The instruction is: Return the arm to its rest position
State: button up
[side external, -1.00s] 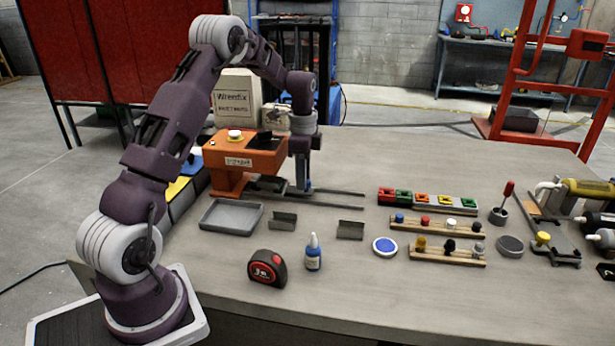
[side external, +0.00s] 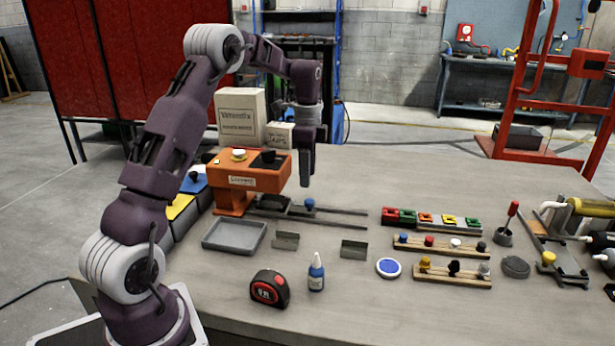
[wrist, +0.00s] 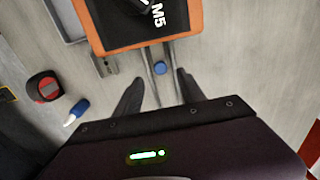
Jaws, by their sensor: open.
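My gripper (side external: 307,168) points down above the table, just right of the orange machine (side external: 240,181). It is raised clear of the two rails (side external: 340,217) and of a blue-topped piece (side external: 309,203) on them. In the wrist view the two dark fingers of my gripper (wrist: 160,92) stand apart with nothing between them. The blue-topped piece (wrist: 160,68) lies on the rails beyond the fingers, apart from them.
A grey tray (side external: 233,248), a tape measure (side external: 269,288) and a blue bottle (side external: 316,272) are on the table's near side. Coloured blocks (side external: 424,216) and two wooden peg racks (side external: 455,277) stand to the right. A box (side external: 241,116) stands behind the machine.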

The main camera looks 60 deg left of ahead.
jog(key=shift+d+r, duration=0.1)
jog(key=s+d+r+n+t, duration=0.1)
jog(key=s+d+r+n, duration=0.1)
jog(key=s+d+r, duration=0.4)
jog(key=s+d+r+n+t, duration=0.2)
jog(key=s+d+r, duration=0.3)
jog(key=d, duration=0.4)
jog(key=s+d+n+t, duration=0.1)
jog(key=s+d+n, duration=0.1)
jog(key=s+d, duration=0.3)
jog(key=s+d+n+t, duration=0.1)
jog(key=s+d+n, duration=0.2)
jog(key=s, duration=0.8)
jog(key=shift+s+d+f+t, duration=0.3)
jog(key=shift+s+d+f, duration=0.15)
jog(key=shift+d, duration=0.4)
